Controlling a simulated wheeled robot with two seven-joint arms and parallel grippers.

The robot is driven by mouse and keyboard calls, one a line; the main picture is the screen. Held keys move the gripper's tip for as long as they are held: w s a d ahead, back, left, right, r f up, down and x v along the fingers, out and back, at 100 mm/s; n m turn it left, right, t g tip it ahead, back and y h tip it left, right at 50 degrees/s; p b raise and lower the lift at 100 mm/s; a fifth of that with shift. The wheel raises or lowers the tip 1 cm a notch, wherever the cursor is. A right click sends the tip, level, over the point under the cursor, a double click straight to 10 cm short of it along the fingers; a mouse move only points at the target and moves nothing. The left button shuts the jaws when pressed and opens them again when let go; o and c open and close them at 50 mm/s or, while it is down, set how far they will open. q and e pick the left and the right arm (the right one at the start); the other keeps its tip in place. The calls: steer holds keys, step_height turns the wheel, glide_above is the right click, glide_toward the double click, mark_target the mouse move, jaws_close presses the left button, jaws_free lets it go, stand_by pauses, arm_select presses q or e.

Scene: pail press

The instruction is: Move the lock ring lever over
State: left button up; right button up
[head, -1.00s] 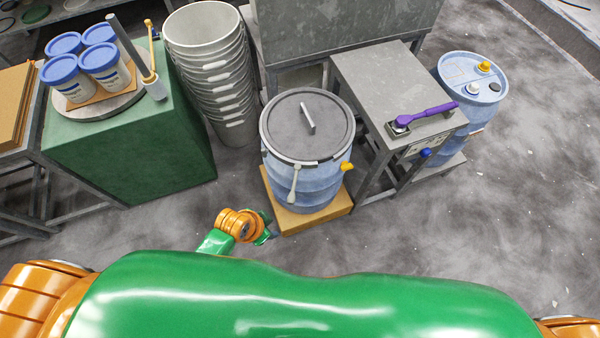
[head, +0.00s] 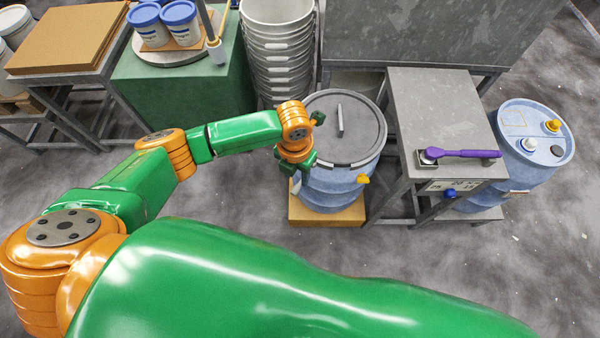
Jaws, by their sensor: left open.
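The blue drum (head: 335,185) stands on a cardboard-coloured base, with a grey lid (head: 355,115) closed by a dark lock ring (head: 352,163). The lock ring lever (head: 296,185) is pale and hangs at the drum's front left; only a small part shows below my wrist. My left gripper (head: 303,164) is at the front left of the drum's rim, close above the lever. It is open; its fingertips are small and partly hidden by the wrist, and I cannot tell whether they touch the lever. My right gripper is not in view.
A yellow tap (head: 362,179) sticks out at the drum's front. A grey bench (head: 440,115) with a purple-handled tool (head: 468,153) stands to the right, a second blue drum (head: 535,165) beyond it. Stacked pails (head: 278,50) stand behind. The floor in front is clear.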

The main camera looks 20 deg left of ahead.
mark_target(295, 189)
arm_select(q)
steer(key=shift+a+f, duration=0.1)
steer(key=shift+a, duration=0.05)
steer(key=shift+f+b, duration=0.25)
steer(key=shift+b, duration=0.15)
step_height(295, 189, down, 6)
steer(key=b, duration=0.6)
steer(key=shift+a+f, duration=0.1)
steer(key=shift+f, duration=0.15)
steer(key=shift+f+b, duration=0.45)
steer(key=shift+r, duration=0.15)
jaws_close()
